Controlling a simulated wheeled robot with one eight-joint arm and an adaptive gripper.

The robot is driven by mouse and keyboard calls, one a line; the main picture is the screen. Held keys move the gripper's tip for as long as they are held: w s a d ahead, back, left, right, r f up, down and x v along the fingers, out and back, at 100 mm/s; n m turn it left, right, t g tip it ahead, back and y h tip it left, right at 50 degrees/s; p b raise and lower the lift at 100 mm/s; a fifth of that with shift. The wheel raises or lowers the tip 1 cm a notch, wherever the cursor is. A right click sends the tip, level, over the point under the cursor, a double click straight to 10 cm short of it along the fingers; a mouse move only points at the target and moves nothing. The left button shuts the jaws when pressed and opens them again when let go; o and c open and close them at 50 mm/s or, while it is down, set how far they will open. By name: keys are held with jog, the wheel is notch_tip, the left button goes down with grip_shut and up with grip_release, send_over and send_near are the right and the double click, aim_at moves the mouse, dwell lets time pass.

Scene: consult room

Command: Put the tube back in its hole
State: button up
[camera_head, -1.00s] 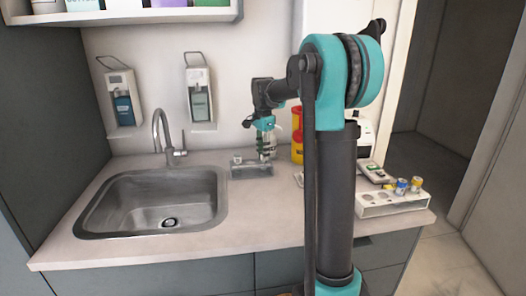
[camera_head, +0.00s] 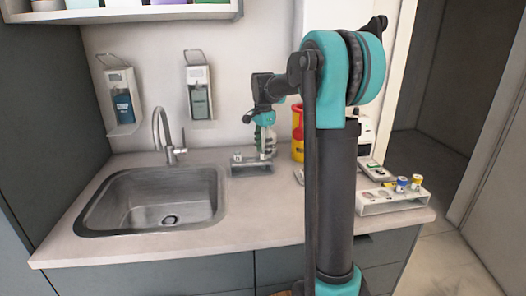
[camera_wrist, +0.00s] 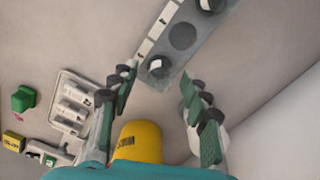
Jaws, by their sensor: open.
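A grey rack (camera_head: 252,169) stands on the counter right of the sink. In the wrist view the rack (camera_wrist: 206,27) runs diagonally and shows a dark round hole. A white-topped tube (camera_wrist: 158,68) is at the rack, between and just beyond my fingertips; I cannot tell how deep it sits. Another small light top (camera_wrist: 210,4) shows further along the rack. My gripper (camera_wrist: 161,80) is open, its two fingers apart on either side of the tube. In the head view my gripper (camera_head: 264,150) is over the rack's right part, and its fingertips are hard to make out.
A yellow container (camera_wrist: 140,140) stands close by my gripper. A white rack (camera_head: 395,203) with blue- and yellow-topped vials is at the counter's right end. The sink (camera_head: 150,203) lies left. Free counter is in front of the grey rack.

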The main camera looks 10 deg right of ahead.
notch_tip(320, 180, up, 11)
dwell(0.4)
